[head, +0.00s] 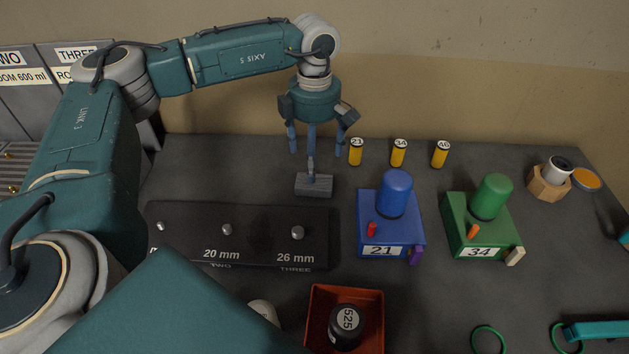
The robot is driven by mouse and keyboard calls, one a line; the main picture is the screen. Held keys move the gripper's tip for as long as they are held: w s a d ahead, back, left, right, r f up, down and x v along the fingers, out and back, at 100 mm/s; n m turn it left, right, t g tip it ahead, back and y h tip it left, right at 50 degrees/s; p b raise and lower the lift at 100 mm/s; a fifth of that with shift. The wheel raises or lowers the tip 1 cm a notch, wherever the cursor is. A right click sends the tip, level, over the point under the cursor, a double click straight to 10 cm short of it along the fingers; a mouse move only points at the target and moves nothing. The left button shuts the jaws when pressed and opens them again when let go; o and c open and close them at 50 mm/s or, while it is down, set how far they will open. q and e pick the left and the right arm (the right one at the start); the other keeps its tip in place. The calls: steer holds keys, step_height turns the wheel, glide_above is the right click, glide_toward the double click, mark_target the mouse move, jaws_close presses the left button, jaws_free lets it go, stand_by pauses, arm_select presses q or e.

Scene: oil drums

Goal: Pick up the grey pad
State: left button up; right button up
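The grey pad (314,187) is a small grey block with a short upright piece on top, lying on the dark table towards the back. My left gripper (313,150) points down just above and behind it, its blue-grey fingers spread apart. The middle finger lines up with the pad's upright piece; I cannot tell whether they touch. Nothing shows clamped between the fingers. My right gripper is not in view.
Several yellow cylinders (398,153) stand right of the gripper. Blue (407,232) and green (467,226) boxes with drums stand nearer. A black gauge board (270,252) lies in front of the pad, with a red tray (374,304) nearer still. Green rings (474,340) lie front right.

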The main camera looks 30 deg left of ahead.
mark_target(314, 185)
arm_select(q)
steer(key=shift+f+p, duration=0.35)
steer(key=shift+f, duration=0.3)
step_height(314, 185, down, 4)
steer(key=shift+s+d+r+p, duration=0.1)
steer(key=shift+d+r+p, duration=0.1)
steer(key=shift+p, duration=0.55)
steer(key=shift+a+f, duration=0.1)
steer(key=shift+f, duration=0.35)
steer(key=shift+c, duration=0.2)
steer(key=c, duration=1)
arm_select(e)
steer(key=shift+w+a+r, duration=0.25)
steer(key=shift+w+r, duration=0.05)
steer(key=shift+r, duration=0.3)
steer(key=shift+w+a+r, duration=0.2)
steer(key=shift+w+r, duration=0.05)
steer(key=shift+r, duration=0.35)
